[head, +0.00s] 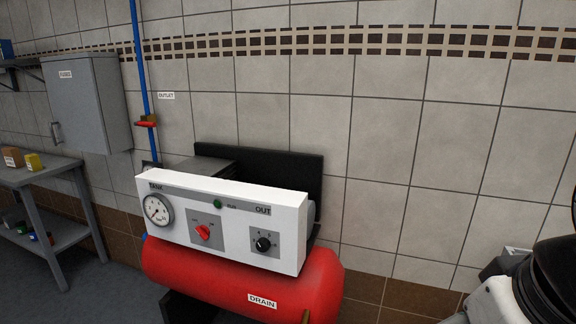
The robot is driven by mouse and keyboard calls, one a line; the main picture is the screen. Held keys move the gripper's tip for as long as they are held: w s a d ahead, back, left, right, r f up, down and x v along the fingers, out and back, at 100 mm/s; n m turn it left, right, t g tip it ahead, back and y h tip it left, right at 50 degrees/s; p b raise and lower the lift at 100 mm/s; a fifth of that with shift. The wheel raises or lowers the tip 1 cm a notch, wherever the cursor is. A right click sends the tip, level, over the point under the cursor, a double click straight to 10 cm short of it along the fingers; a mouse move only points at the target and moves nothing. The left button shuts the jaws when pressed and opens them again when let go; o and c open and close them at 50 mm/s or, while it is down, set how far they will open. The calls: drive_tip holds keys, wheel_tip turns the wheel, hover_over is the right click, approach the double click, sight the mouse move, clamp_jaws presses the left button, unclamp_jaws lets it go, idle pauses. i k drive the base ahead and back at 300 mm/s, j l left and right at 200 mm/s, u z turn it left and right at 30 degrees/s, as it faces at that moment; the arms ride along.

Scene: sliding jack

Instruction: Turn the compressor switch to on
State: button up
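The compressor has a white control panel (285,207) above a red tank (210,280). A red rotary switch (203,232) sits on a grey plate near the panel's middle, with its handle tilted. The small print by it is too small to read. A round gauge (157,210) is at the panel's left. A black knob (263,244) is at its right under the word OUT. A green lamp (217,204) is above the switch. My arm shows at the right edge, well away from the panel. My gripper's fingers are not in view.
A grey cabinet (88,100) labelled FUSES hangs at the left, above a grey table (40,178) with small boxes. A blue pipe (140,60) with a red valve handle (146,124) runs down the tiled wall. The space before the wall right of the compressor looks clear.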

sight(203, 230)
drive_tip(key=i+j, duration=0.2)
drive_tip(key=j, duration=0.2)
drive_tip(key=i+j, duration=0.2)
drive_tip(key=j, duration=0.25)
drive_tip(key=i+j, duration=0.2)
drive_tip(key=j, duration=0.2)
